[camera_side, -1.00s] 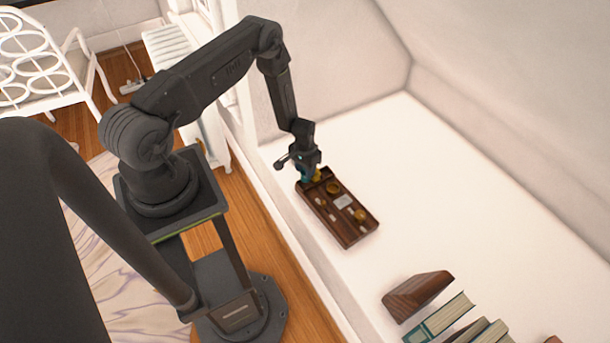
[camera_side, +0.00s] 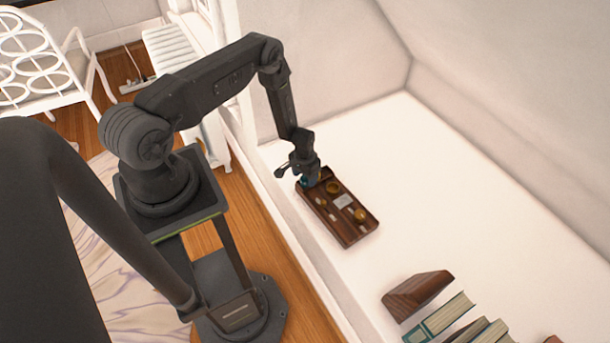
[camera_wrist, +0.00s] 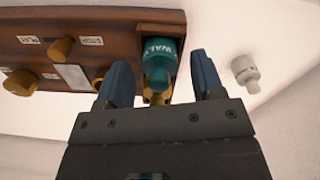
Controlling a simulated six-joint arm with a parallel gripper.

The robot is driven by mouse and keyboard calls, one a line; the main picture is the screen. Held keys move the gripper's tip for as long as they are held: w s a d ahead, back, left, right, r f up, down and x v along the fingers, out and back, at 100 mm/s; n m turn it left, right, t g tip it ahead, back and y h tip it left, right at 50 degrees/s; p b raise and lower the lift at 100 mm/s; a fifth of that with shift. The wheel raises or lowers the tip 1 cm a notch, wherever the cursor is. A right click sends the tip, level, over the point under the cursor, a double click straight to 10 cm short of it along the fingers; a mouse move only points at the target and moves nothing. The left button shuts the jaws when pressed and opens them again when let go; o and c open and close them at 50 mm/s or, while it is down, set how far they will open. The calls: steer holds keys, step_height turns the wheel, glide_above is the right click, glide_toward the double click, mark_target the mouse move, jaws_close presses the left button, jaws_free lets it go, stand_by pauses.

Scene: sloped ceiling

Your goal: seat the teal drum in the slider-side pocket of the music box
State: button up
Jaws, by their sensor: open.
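The music box (camera_side: 347,235) is a long dark brown wooden case on the white surface. In the wrist view its brown wall (camera_wrist: 115,20) spans the top left. The teal drum (camera_wrist: 158,62), with white lettering reading about "WALT", is at the box's right end in that view. A gold part (camera_wrist: 156,96) shows just below it. My gripper (camera_wrist: 160,72) is open, with one blue finger on each side of the drum and gaps visible. In the side view my gripper (camera_side: 308,176) is down at the box's far end, mostly hiding the drum. How deep the drum sits is unclear.
Gold knobs (camera_wrist: 60,48), a pale plate (camera_wrist: 72,77) and PLAY and STOP labels are on the box. A pale grey knobbed piece (camera_wrist: 245,72) stands right of the box. A brown wedge (camera_side: 417,294) and books (camera_side: 440,318) lie nearer; the surface right of the box is clear.

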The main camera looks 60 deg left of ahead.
steer(key=w+d+r+m+t, duration=0.1)
steer(key=d+r, duration=0.2)
steer(key=r, duration=1)
steer(key=d+r+t, duration=0.1)
steer(key=d+r, duration=0.2)
steer(key=r, duration=1.1)
steer(key=w+d+r+m, duration=0.1)
steer(key=d+r, duration=0.1)
steer(key=r, duration=1.1)
steer(key=s+d+r+t, duration=0.1)
steer(key=s+d+r, duration=0.2)
steer(key=s+r, duration=0.2)
steer(key=s+d+r+m+t, duration=0.1)
steer(key=s+d+r, duration=0.3)
steer(key=s+r, duration=0.2)
steer(key=s+d+r+t, duration=0.1)
steer(key=s+d+r, duration=0.3)
steer(key=s, duration=0.5)
steer(key=shift+s+r+m+t, duration=0.3)
steer(key=shift+s+r, duration=0.05)
steer(key=shift+r, duration=0.5)
